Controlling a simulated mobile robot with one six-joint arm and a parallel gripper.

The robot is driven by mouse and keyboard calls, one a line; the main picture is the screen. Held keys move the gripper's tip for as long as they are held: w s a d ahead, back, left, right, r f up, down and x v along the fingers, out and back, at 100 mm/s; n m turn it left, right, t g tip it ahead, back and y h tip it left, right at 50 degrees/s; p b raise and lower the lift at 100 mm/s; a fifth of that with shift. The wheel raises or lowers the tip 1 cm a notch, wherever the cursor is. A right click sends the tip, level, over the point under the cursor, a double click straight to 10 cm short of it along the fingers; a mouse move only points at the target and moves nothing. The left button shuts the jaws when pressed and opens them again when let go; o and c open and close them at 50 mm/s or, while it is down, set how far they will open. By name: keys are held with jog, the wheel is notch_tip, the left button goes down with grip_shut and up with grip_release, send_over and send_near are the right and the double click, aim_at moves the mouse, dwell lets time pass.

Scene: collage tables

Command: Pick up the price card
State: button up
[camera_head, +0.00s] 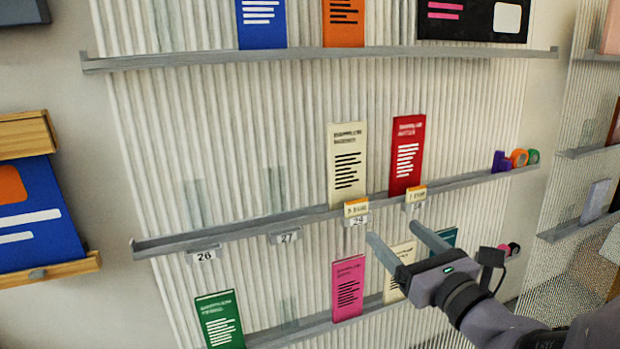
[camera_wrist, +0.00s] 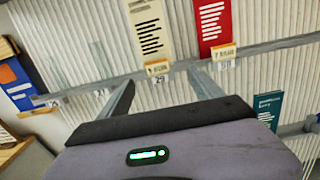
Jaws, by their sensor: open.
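Two small price cards with orange tops stand on the middle shelf's front edge: a left price card (camera_head: 356,208) under the cream leaflet, above a number tag, and a right price card (camera_head: 416,194) under the red leaflet. In the wrist view, the left price card (camera_wrist: 157,68) shows ahead, between the lines of my fingers, and the right price card (camera_wrist: 223,52) is off to the right. My gripper (camera_head: 393,232) is open and empty, with its two fingers spread just below and in front of the shelf. It also shows in the wrist view (camera_wrist: 160,78). Neither card is visibly touched.
The middle shelf (camera_head: 240,228) holds a cream leaflet (camera_head: 347,165), a red leaflet (camera_head: 407,155) and tape rolls (camera_head: 518,157) at its right end. A pink leaflet (camera_head: 348,288) and a green leaflet (camera_head: 219,320) stand below. The middle shelf's left part is largely clear.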

jog(key=p, duration=0.3)
send_near(358, 202)
jog(key=w, duration=0.2)
jog(key=x, duration=0.2)
jog(key=b+x, duration=0.1)
jog(key=x, duration=0.5)
jog(key=shift+w+a, duration=0.15)
jog(key=shift+a, duration=0.25)
jog(key=shift+c, duration=0.5)
jog(key=c, duration=1.3)
